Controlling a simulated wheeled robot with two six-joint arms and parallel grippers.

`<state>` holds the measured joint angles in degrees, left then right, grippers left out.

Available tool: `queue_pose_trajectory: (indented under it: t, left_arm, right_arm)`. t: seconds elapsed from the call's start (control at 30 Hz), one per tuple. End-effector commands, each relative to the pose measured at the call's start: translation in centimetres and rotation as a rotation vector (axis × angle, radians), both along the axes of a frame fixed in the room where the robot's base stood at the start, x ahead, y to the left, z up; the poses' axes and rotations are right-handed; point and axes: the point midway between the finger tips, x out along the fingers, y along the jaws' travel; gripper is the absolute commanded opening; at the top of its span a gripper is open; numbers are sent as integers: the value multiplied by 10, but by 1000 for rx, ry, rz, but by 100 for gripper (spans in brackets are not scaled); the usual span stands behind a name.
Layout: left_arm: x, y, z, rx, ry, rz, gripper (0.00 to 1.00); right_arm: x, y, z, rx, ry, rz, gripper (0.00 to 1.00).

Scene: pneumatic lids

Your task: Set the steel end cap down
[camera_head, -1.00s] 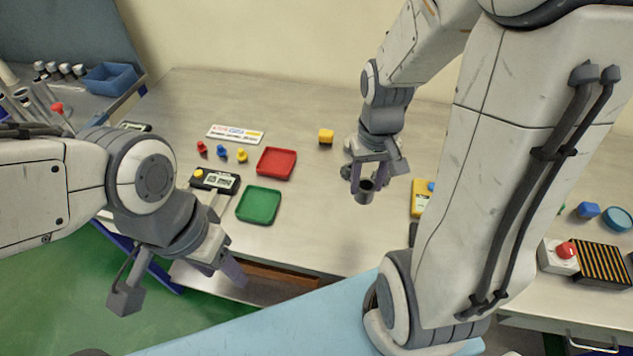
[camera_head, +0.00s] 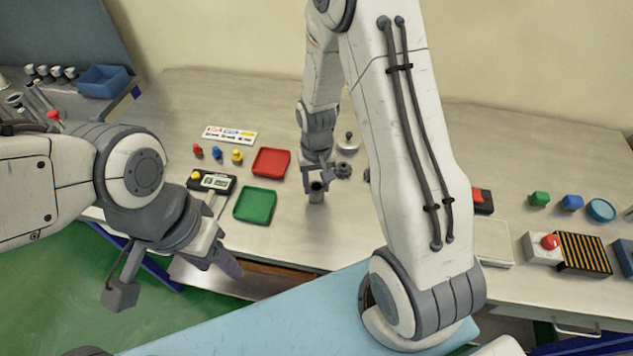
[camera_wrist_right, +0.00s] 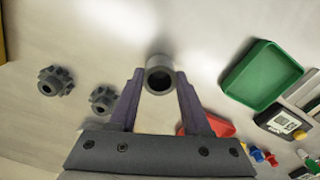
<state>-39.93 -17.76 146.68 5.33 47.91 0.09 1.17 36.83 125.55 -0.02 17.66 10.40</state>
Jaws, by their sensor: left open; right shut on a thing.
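The steel end cap (camera_head: 317,194) is a short grey cylinder with a dark hollow facing up, right of the green tray. My right gripper (camera_head: 316,179) is shut on it from above. In the right wrist view the cap (camera_wrist_right: 160,76) sits between the two fingertips, its round opening showing. It is low over the table; I cannot tell whether it touches. My left gripper (camera_head: 174,279) is open and empty, off the table's front left edge.
A green tray (camera_head: 255,205) and a red tray (camera_head: 271,162) lie left of the cap. Two dark toothed parts (camera_wrist_right: 54,81) lie on the table on the cap's other side. A black meter (camera_head: 212,181) lies further left. Bare tabletop surrounds the cap.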

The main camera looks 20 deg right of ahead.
Motion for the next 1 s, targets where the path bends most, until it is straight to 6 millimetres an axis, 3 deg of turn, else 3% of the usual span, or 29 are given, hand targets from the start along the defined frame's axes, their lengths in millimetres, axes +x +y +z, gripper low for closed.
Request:
queue_pose_trajectory:
  t: [0.4,0.43,0.5,0.8,1.0]
  left_arm:
    - [0,0,-3,0,0,0,54]
    - [0,0,-3,0,0,0,54]
    - [0,0,-2,0,0,0,54]
    - [0,0,-1,0,0,0,54]
    - [0,0,-3,0,0,0,54]
  right_arm:
    - [0,0,-7,0,-2,0,0]
    - [0,0,-7,0,-1,0,52]
    - [0,0,-6,0,-1,0,78]
    - [0,0,-5,0,-1,0,78]
    - [2,0,10,0,-6,0,78]
